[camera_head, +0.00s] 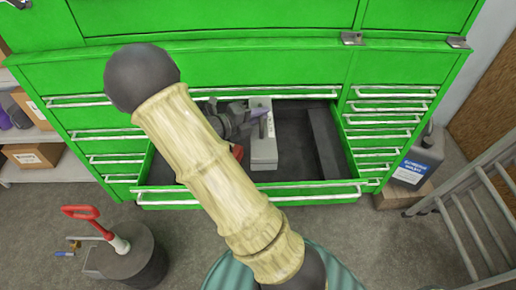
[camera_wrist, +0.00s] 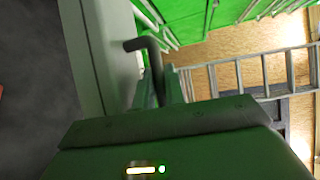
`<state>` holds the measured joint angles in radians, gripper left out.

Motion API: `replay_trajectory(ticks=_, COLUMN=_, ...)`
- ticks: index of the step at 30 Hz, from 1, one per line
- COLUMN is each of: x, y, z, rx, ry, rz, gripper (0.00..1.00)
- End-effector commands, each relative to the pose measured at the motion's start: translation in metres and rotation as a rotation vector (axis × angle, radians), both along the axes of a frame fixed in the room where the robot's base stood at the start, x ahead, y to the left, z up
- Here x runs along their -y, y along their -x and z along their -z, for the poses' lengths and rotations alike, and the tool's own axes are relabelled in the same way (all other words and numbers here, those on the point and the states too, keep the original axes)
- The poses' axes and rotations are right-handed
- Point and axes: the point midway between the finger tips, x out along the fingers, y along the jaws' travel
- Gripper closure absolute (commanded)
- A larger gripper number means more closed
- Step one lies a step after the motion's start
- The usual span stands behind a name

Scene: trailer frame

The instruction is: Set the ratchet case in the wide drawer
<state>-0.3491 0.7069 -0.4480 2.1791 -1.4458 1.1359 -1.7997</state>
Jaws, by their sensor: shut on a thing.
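The wide drawer (camera_head: 300,190) of the green cabinet is pulled open. A light grey case (camera_head: 264,150), which looks like the ratchet case, is inside the drawer's outline, near its middle. I cannot tell whether it rests on the drawer floor. My gripper (camera_head: 250,114) is at the case's far upper part, partly hidden behind my arm. In the wrist view the pale case (camera_wrist: 92,50) runs along the left, beside my gripper (camera_wrist: 163,88). The fingers are shut at a dark bent handle (camera_wrist: 150,48) on the case's side.
A dark long block (camera_head: 323,142) lies in the drawer right of the case. A red thing (camera_head: 238,153) shows left of it, mostly hidden. A ladder (camera_head: 470,215) and a blue-labelled jug (camera_head: 415,163) stand at the right. A dark canister (camera_head: 130,255) stands at the lower left.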

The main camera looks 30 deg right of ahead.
Motion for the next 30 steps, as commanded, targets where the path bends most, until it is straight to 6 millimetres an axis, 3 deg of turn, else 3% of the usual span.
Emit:
replay_trajectory(ticks=21, x=0.001, y=0.001, z=0.136, rx=-0.002, ry=0.002, rz=0.002, gripper=1.00)
replay_trajectory(ticks=24, x=0.023, y=0.001, z=0.131, rx=0.001, ry=0.003, rz=0.006, gripper=1.00)
replay_trajectory(ticks=30, x=0.041, y=-0.001, z=0.131, rx=0.001, ry=0.002, rz=0.000, gripper=1.00)
